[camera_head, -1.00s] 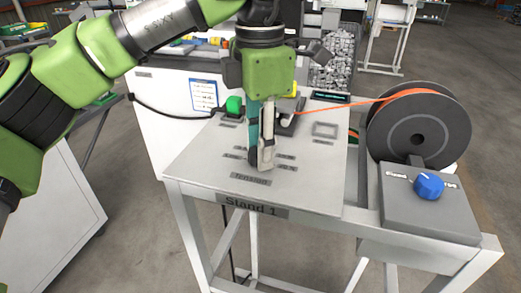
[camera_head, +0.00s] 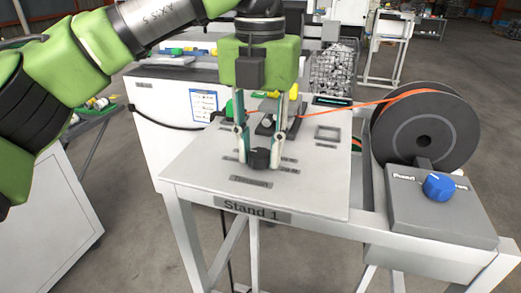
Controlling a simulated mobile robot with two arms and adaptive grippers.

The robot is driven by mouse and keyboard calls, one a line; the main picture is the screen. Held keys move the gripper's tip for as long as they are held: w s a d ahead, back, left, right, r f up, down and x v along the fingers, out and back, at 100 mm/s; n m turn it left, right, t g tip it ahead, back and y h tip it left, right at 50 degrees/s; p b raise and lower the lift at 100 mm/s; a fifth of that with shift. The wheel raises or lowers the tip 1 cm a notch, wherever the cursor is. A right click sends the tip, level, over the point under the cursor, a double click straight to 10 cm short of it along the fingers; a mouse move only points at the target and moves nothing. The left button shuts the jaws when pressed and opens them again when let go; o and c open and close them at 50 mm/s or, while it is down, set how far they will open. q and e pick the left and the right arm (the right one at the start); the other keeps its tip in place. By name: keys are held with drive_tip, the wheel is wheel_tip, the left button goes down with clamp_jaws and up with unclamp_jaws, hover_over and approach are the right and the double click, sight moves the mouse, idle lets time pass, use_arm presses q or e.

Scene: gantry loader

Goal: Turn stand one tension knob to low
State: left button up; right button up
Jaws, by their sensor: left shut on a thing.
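Stand 1 (camera_head: 190,181) is a white table with a flat panel on top and a "Stand 1" plate on its front edge. The black tension knob (camera_head: 258,160) sits on the panel just behind the Tension label (camera_head: 250,182). Small grey setting labels lie around it, too small to read. My left gripper (camera_head: 259,153) points straight down, its two fingers on the left and right sides of the knob, shut on it. Which setting the knob points to cannot be told. My right gripper is out of view.
A dark spool (camera_head: 424,142) with orange filament stands at the right; the filament runs left behind my gripper. A grey box with a blue knob (camera_head: 438,187) is at the front right.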

sight(260, 152)
use_arm(q)
drive_tip(key=shift+n+b, duration=0.3)
drive_tip(key=shift+n, duration=0.8)
drive_tip(key=o, duration=1.1)
wheel_tip(260, 152, up, 12)
